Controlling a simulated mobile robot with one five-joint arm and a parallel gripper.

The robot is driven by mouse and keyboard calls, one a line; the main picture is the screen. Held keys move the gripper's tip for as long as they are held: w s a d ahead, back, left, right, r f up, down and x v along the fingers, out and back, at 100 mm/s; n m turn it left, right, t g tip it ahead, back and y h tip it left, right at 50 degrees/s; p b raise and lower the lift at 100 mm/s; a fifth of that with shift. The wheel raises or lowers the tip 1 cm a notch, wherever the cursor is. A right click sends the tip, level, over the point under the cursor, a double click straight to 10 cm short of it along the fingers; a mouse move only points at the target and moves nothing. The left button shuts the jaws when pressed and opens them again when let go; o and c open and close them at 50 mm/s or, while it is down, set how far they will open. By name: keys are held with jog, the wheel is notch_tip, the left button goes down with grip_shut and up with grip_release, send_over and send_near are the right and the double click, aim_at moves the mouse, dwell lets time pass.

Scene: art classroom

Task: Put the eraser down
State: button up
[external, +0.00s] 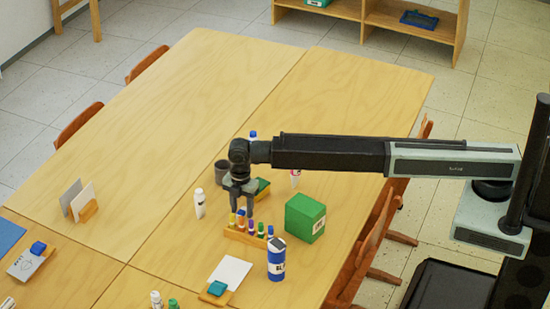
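My gripper (242,210) hangs down over the table, just behind a wooden rack of markers (247,238). Its two fingers stand apart, and I see nothing clearly held between them; a small blue patch between the tips looks like a marker cap. A green and yellow block (263,187), possibly the eraser, shows just right of the gripper, partly hidden by it. Whether it touches a finger I cannot tell.
A green box (305,218) stands right of the rack, a blue bottle (276,259) in front. Card holders stand farther left. The table's (190,90) far part is clear.

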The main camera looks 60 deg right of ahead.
aim_at(242, 211)
jog(key=shift+r, duration=0.1)
notch_tip(242, 211, up, 12)
jog(key=p, duration=1.2)
jog(key=s+d+m, duration=1.8)
jog(key=s+d, duration=0.8)
jog(key=d, duration=0.4)
jog(key=shift+s+d, duration=0.2)
jog(key=shift+s, duration=0.2)
